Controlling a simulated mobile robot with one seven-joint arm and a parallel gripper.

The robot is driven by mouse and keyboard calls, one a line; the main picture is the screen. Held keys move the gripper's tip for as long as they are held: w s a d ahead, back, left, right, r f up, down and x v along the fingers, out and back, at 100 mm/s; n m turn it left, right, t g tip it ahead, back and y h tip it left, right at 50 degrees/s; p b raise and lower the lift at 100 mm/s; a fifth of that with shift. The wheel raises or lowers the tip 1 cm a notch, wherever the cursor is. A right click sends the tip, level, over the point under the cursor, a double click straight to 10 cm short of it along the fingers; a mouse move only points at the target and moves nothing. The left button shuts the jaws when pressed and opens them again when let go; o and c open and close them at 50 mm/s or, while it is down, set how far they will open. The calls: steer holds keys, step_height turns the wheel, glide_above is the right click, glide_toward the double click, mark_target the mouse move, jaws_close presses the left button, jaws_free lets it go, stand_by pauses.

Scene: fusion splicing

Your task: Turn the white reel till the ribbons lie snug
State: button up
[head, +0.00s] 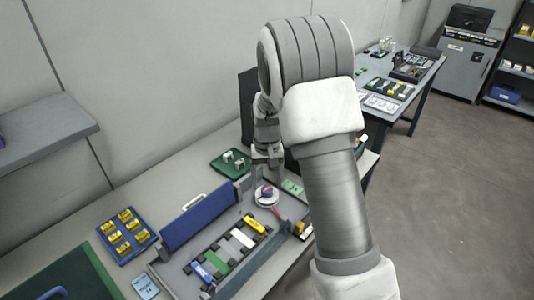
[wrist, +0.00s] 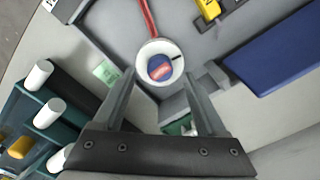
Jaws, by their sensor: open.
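The white reel (head: 265,196) is a round white disc with a blue and red centre, at the far end of the grey tray on the table. In the wrist view the reel (wrist: 160,64) lies just beyond the fingertips, with a dark mark on its right side. A red ribbon (wrist: 148,18) runs from its upper edge; it also shows in the head view (head: 277,213). Other ribbons cannot be made out. My gripper (wrist: 160,82) is open, with one finger on each side of the reel's near edge. It holds nothing. In the head view my arm hides part of the tray's right side.
The grey tray (head: 165,275) holds several coloured modules and has a raised blue lid (head: 198,214). A blue tray of yellow pieces (head: 126,235) stands left. A green board (head: 230,162) lies behind the reel. A teal rack with white cylinders (wrist: 38,122) shows in the wrist view.

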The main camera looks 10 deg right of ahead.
mark_target(267, 189)
step_height(267, 189, up, 15)
steer(key=p, duration=0.1)
steer(key=shift+p, duration=0.35)
steer(key=shift+r, duration=0.15)
steer(key=s+r+t+p, duration=0.1)
steer(key=s+r+t, duration=0.2)
steer(key=s+r, duration=0.9)
steer(key=s+n+t+p, duration=0.1)
steer(key=s+t, duration=0.1)
steer(key=s, duration=1.3)
steer(key=shift+s+n+t+p, duration=0.15)
steer(key=shift+n+t+p, duration=0.15)
steer(key=shift+p, duration=0.1)
steer(key=shift+r, duration=0.15)
